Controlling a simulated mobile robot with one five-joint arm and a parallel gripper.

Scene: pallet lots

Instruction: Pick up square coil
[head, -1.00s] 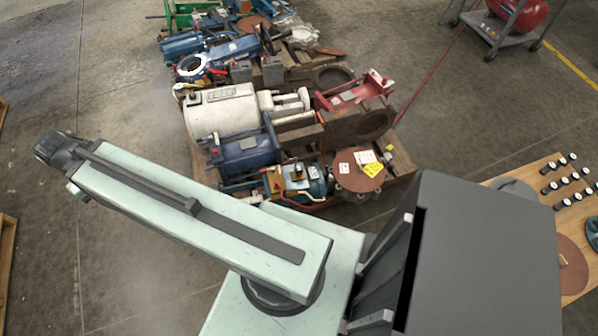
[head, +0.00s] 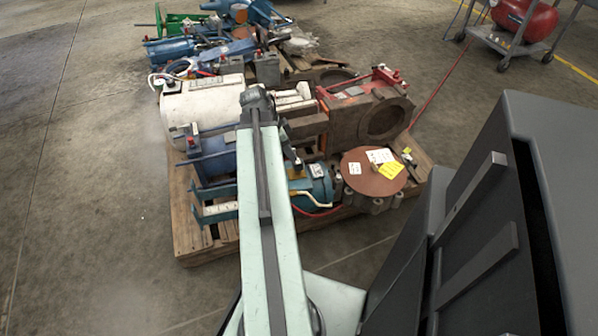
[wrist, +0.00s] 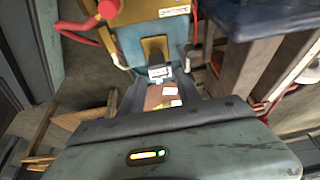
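A brown, square-sided block with a round opening (head: 349,120) lies on the pallet right of the arm in the head view. It may be the square coil; I cannot be sure. A similar dark piece with a round opening (head: 337,76) lies behind it. My gripper (head: 256,98) is at the far end of the arm, over the pallet near the white cylinder (head: 205,103). In the wrist view, a blue-grey machine with a red knob (wrist: 108,9) is close ahead. I see nothing clearly held.
The wooden pallet (head: 190,235) is crowded with machine parts. A brown disc with labels (head: 358,182) stands at its right front. A blue-green motor (head: 318,184) lies beside the arm. A red tank on a cart (head: 528,18) is at the back right. The floor at left is clear.

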